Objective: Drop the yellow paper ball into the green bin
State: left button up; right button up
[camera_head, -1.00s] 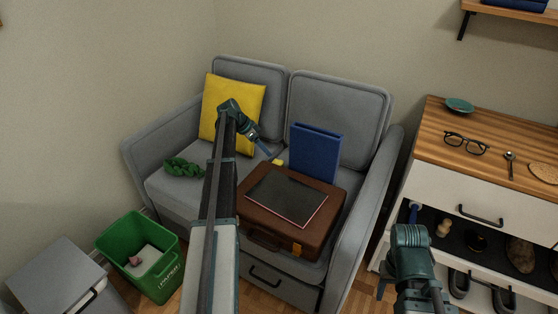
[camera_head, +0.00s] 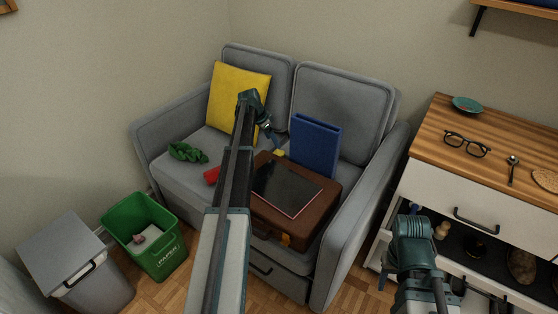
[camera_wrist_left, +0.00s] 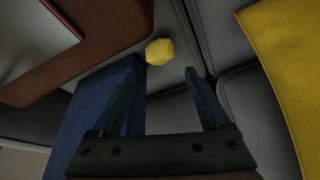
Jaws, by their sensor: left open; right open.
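The yellow paper ball (camera_head: 279,153) lies on the grey sofa seat, between the brown briefcase and the blue binder. In the left wrist view the ball (camera_wrist_left: 160,52) shows just beyond the fingertips, roughly centred between them. My left gripper (camera_head: 273,141) is open and empty, close to the ball; its two fingers (camera_wrist_left: 161,70) are spread apart in the wrist view. The green bin (camera_head: 168,262) stands on the floor left of the sofa, with a pinkish crumpled piece and something pale inside. My right gripper (camera_head: 386,275) is in front of the cabinet, its fingers partly hidden.
The briefcase (camera_head: 318,213) with a dark tablet (camera_head: 286,188) on it, the binder (camera_head: 315,140), a yellow cushion (camera_head: 228,92), a green cloth (camera_head: 187,152) and a red object (camera_head: 211,175) are on the sofa. A grey lidded bin (camera_head: 62,250) stands beside the green bin.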

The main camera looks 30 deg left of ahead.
aim_at(279, 152)
pick_arm(q)
jog(key=b+x, duration=0.3)
jog(key=x, duration=0.2)
jog(key=shift+f+b, duration=0.1)
jog(key=shift+b, duration=0.25)
jog(key=b+x, duration=0.5)
jog(key=shift+a+f, duration=0.1)
jog(key=shift+f, duration=0.15)
jog(key=shift+s+r, duration=0.1)
jog(key=c, duration=1.2)
jog(key=shift+c, duration=0.2)
jog(key=shift+r, duration=0.15)
notch_tip(279, 152, up, 28)
jog(key=p, duration=2.8)
grip_shut()
